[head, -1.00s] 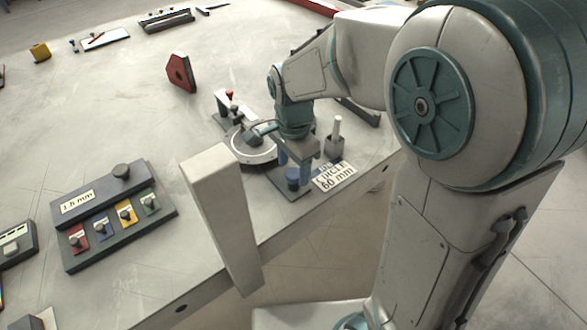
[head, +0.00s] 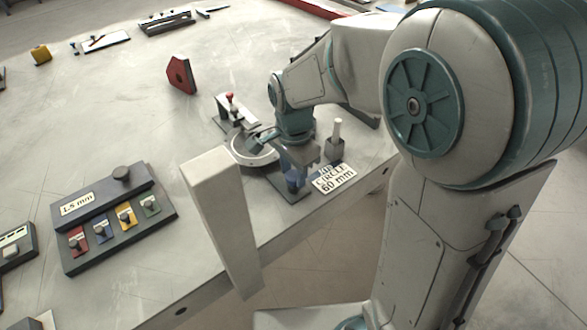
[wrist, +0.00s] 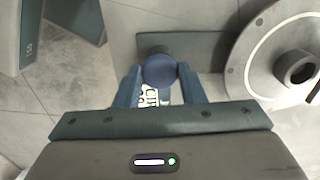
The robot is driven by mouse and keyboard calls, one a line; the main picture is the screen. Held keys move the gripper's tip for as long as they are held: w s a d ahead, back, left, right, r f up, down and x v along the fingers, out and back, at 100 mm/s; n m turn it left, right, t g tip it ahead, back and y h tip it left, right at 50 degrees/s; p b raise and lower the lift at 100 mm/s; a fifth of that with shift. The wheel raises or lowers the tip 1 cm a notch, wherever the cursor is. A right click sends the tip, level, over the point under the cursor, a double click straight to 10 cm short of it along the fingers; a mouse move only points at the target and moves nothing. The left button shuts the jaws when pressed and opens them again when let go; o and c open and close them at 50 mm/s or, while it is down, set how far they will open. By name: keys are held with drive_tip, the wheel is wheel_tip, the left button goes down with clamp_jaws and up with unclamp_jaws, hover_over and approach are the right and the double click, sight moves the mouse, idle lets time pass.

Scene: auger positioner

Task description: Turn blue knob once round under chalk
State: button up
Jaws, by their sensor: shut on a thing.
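The blue knob (head: 292,188) stands on a dark grey base plate near the table's front edge. In the wrist view its round top (wrist: 159,70) sits between my two blue fingers. My gripper (head: 298,174) points down over the knob and is shut on it, one finger at each side; the fingers also show in the wrist view (wrist: 158,78). A white upright stick (head: 337,128), perhaps the chalk, stands in a grey holder just right of the gripper. The knob's lower part is partly hidden by the fingers.
A round pale disc (head: 250,148) with a dark ring lies left of my gripper. A card (head: 333,179) reading "JOB CIRCLE 60 mm" lies beside the knob. A pale post (head: 222,220) stands at the table edge.

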sight(293, 175)
drive_tip(key=n+p, duration=0.1)
drive_tip(key=n, duration=0.4)
drive_tip(key=shift+n, duration=0.3)
drive_tip(key=n, duration=0.4)
drive_tip(key=shift+n+p, duration=0.3)
drive_tip(key=shift+n, duration=0.1)
drive_tip(key=o, duration=1)
drive_tip(key=shift+r, duration=0.15)
wheel_tip(293, 175, up, 14)
drive_tip(key=p, duration=0.1)
drive_tip(key=shift+f+p, duration=0.2)
drive_tip(key=shift+p, duration=0.2)
